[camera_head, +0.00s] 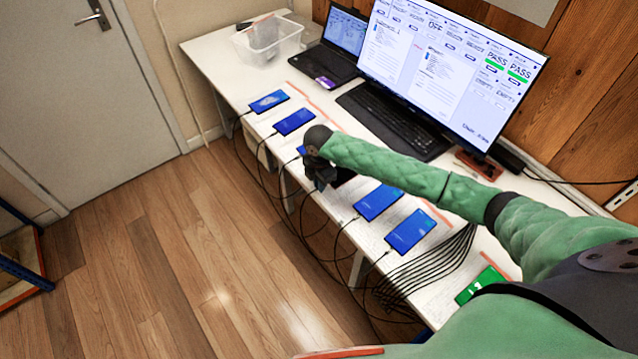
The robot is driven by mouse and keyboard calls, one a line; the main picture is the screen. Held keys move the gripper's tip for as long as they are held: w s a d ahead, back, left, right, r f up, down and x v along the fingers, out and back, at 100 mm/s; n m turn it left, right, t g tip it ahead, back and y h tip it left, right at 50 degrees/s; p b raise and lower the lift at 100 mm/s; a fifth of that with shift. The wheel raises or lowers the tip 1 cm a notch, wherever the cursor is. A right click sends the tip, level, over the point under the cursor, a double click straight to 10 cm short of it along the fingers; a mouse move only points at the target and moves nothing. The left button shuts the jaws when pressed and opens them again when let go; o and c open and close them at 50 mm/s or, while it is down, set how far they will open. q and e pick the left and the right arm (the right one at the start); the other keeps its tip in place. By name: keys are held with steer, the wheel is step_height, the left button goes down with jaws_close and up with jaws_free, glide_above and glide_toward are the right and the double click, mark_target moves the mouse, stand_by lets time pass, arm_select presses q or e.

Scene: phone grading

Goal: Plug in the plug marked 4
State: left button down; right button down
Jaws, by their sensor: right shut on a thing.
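My right gripper (322,178) is at the front edge of the white table, in the middle of the row of phones. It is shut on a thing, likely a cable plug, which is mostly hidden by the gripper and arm. A blue-screened phone (301,150) shows partly just behind the gripper. Another phone beside the gripper, dark in view, is largely covered. I cannot read any plug number, nor tell whether the held plug touches a phone. My left gripper is not in view.
Blue phones (269,101) (294,121) (378,202) (410,232) with black cables lie along the table (205,50). A green-screened phone (482,285) lies at the near end. Behind stand a monitor (440,75), keyboard (395,122), laptop (335,45) and clear bin (268,40). Cables hang over the front edge.

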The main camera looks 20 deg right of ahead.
stand_by(0.5)
steer(key=shift+d+f, duration=0.15)
steer(key=shift+d, duration=0.1)
stand_by(0.5)
steer(key=shift+p, duration=0.3)
steer(key=shift+d+f+p, duration=0.35)
steer(key=shift+d+p, duration=0.2)
steer(key=shift+p, duration=0.1)
stand_by(1.9)
steer(key=c, duration=1.4)
jaws_free()
steer(key=shift+c, duration=0.2)
steer(key=shift+r, duration=0.1)
